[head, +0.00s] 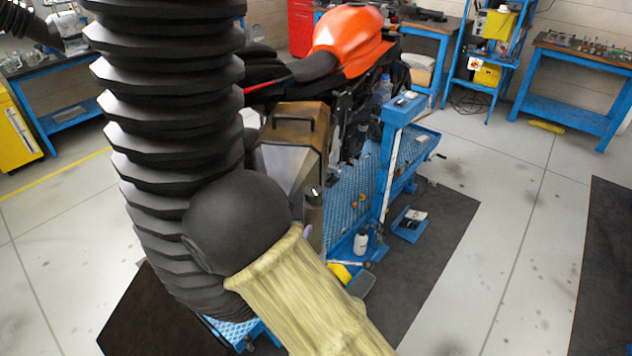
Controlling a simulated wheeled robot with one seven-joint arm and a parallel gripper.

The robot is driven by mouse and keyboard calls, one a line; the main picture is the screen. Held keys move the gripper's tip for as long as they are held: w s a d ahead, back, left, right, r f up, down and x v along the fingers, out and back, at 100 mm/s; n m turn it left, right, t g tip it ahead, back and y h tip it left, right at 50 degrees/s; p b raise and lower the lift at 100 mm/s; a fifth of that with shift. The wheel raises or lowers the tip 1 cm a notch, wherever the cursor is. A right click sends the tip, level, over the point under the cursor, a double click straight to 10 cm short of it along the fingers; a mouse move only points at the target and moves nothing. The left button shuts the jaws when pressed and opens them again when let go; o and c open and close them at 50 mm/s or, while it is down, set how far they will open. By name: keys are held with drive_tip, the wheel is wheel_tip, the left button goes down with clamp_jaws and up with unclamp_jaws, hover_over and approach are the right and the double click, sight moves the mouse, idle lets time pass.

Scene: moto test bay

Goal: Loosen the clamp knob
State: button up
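I cannot pick out the clamp knob for certain. A motorcycle with an orange tank (347,38) stands over a blue lift platform (347,216). My gripper is not in view. The near left side of the motorcycle and platform is largely hidden from view.
A white bottle (361,242) and a yellow object (340,273) are at the platform's near end. A blue tray (409,224) lies on the dark mat (441,225). Blue workbenches (567,95) and a blue shelf (487,62) line the back. The right floor is mostly clear.

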sight(316, 185)
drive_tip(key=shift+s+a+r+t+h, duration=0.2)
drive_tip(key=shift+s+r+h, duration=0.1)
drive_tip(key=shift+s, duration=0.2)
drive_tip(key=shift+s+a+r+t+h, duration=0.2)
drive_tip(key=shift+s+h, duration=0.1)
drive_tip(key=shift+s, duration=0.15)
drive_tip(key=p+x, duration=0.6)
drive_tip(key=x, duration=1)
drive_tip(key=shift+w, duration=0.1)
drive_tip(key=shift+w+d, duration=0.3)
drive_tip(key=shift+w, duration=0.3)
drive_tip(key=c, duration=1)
